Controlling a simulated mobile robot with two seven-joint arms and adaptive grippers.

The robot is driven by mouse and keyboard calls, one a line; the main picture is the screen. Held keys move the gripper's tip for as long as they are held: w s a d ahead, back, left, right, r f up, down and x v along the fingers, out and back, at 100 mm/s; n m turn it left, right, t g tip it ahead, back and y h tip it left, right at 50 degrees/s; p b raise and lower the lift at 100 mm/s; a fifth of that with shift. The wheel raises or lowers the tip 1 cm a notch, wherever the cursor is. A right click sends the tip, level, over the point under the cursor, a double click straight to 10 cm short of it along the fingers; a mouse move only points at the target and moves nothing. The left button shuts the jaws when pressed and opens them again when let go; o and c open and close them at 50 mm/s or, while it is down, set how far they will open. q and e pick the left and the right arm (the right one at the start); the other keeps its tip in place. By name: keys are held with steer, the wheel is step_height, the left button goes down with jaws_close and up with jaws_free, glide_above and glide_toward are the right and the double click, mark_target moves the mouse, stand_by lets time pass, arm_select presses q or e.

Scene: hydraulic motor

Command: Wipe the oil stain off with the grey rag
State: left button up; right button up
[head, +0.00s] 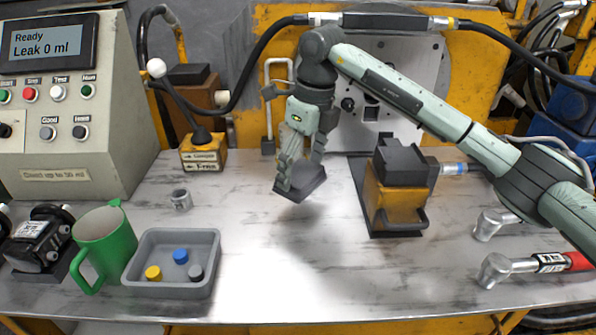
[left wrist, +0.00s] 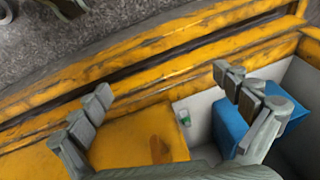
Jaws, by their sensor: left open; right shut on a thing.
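My right gripper (head: 301,170) is shut on the grey rag (head: 303,188), a dark grey folded slab, in the head view. It holds the rag tilted over the middle of the metal workbench (head: 270,270), with a soft shadow below; I cannot tell whether the rag touches the top. I cannot make out a distinct oil stain on the bench among its grey smears; the rag and gripper may cover part of it. My left gripper (left wrist: 165,84) is open and empty in the left wrist view, its fingers wide apart over yellow framework. It is not in the head view.
Left are a green mug (head: 104,240), a grey tray (head: 215,265) with coloured caps and a control box (head: 70,110) reading "Leak 0 ml". A yellow motor block (head: 395,205) stands right of the rag. Torque wrenches (head: 530,265) lie at right. The bench's front middle is clear.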

steer(key=shift+r+p, duration=0.6)
steer(key=shift+r, duration=0.95)
arm_select(q)
steer(key=f, duration=0.3)
steer(key=shift+a+f, duration=0.4)
